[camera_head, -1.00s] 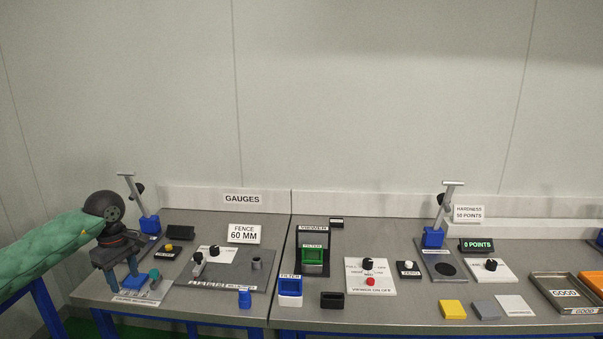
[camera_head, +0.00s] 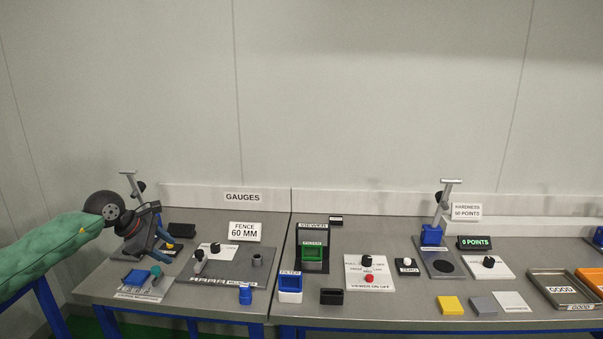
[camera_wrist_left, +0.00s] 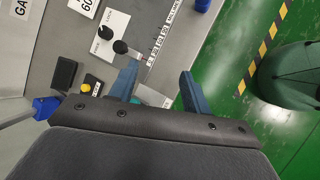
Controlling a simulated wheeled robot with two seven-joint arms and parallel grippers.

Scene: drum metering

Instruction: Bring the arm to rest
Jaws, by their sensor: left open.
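My left gripper (camera_head: 168,250) is above the left end of the grey bench (camera_head: 215,218), its arm in a green sleeve coming in from the left. Its two blue fingers are apart with nothing between them. In the left wrist view the open fingers (camera_wrist_left: 160,70) point toward the bench, near its front edge. My right gripper is in neither view.
Below the gripper lie a blue block (camera_head: 136,276) and a small teal-ended tool (camera_head: 155,271). A knob plate (camera_head: 214,252) is to the right. Green floor (camera_wrist_left: 222,60) shows past the bench edge.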

